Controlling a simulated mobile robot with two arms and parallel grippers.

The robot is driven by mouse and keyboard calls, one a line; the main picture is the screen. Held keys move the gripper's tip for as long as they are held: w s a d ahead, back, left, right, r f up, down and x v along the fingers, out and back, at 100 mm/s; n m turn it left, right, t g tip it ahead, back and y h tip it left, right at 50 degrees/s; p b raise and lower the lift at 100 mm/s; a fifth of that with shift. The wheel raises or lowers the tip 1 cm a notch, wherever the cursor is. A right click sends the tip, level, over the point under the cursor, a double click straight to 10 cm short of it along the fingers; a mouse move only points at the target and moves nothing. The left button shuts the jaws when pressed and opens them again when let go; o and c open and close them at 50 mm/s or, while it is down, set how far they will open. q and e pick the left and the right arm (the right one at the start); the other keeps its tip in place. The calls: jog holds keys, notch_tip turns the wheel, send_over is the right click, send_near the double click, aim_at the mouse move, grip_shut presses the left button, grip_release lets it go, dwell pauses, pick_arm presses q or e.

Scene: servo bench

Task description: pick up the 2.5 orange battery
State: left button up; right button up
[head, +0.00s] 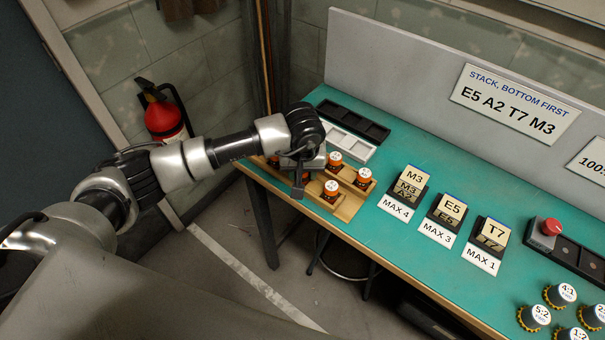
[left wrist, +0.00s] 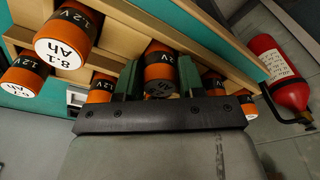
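Several orange batteries with white round labels, such as this one in the head view (head: 331,189), stand in a wooden rack (head: 349,208) at the bench's left end. My left gripper (head: 300,190) is over the rack, pointing down among them. In the left wrist view its two fingers (left wrist: 158,80) stand either side of one orange battery (left wrist: 160,62). That battery's end is in shadow and its number is unreadable, so I cannot tell whether it is the 2.5 one. Whether the fingers press on it is unclear. My right gripper is not in view.
A neighbouring battery marked 8.1 Ah (left wrist: 64,42) and others stand close around the fingers. Behind the rack are a white tray (head: 346,141) and a black tray (head: 354,119). Card stands (head: 444,217) are to the right. A red fire extinguisher (head: 163,118) is by the wall.

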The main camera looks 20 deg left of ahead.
pick_arm(q)
jog(key=c, duration=0.5)
jog(key=shift+r, duration=0.15)
